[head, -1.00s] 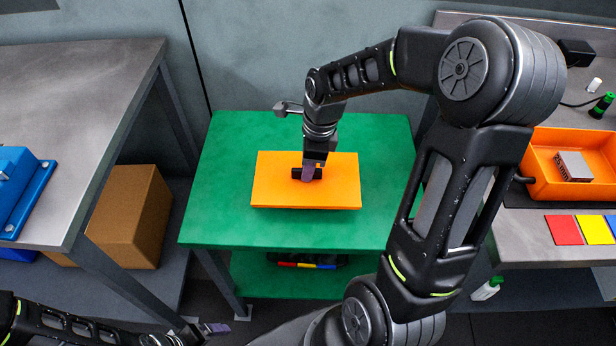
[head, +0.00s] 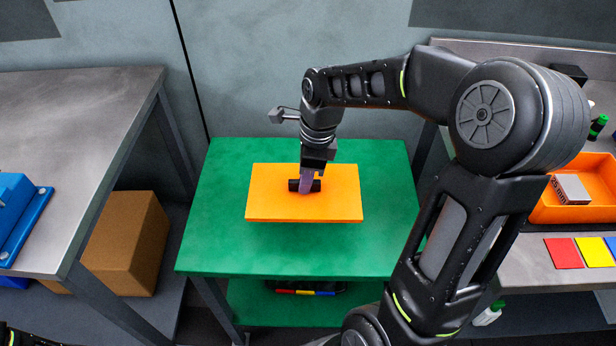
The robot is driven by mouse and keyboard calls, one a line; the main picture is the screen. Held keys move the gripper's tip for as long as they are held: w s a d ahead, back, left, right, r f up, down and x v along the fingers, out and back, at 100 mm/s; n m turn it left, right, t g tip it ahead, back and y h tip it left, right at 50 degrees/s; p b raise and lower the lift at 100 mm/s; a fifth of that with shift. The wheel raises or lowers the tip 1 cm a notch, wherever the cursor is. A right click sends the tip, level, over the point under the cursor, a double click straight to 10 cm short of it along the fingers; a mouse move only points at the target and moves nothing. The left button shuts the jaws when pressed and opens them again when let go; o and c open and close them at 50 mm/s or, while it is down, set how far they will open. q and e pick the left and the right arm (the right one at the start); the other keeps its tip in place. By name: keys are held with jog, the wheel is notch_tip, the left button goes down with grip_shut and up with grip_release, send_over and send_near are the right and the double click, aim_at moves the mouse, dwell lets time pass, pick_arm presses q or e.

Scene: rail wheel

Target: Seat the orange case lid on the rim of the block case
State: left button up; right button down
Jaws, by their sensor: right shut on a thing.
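The orange case lid (head: 270,205) is a flat rectangular plate with a dark bar handle on top. My right gripper (head: 306,186) is shut on that handle from above. The lid is held roughly level above the green table (head: 215,240), with a dark shadow line along its near edge. I cannot make out a block case under the lid, which covers the middle of the tabletop. A dark item with red, yellow and blue parts (head: 305,291) shows on the table's lower shelf; I cannot tell whether it is the block case. My left gripper is out of view.
A grey bench (head: 75,110) with a blue fixture (head: 20,215) stands at left, a brown box (head: 125,245) below it. The right bench holds an orange bin (head: 560,208) and red, yellow and blue squares. Green tabletop around the lid is clear.

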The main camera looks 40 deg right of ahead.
aim_at(269, 185)
jog(key=w+a+n, duration=0.1)
jog(key=w+n, duration=0.1)
jog(key=n, duration=0.2)
jog(key=w+a+n+g, duration=0.1)
jog(key=w+a+n, duration=0.1)
jog(key=n, duration=0.2)
jog(key=w+a+n, duration=0.2)
jog(key=n, duration=0.2)
jog(key=shift+w+a+f+n+g, duration=0.1)
jog(key=shift+a+f+n+g, duration=0.15)
jog(key=shift+n+g, duration=0.15)
jog(key=w+a+f+n+g+h, duration=0.1)
jog(key=w+a+n, duration=0.3)
jog(key=a+n, duration=0.3)
jog(key=shift+n, duration=2.8)
jog(key=shift+w, duration=0.1)
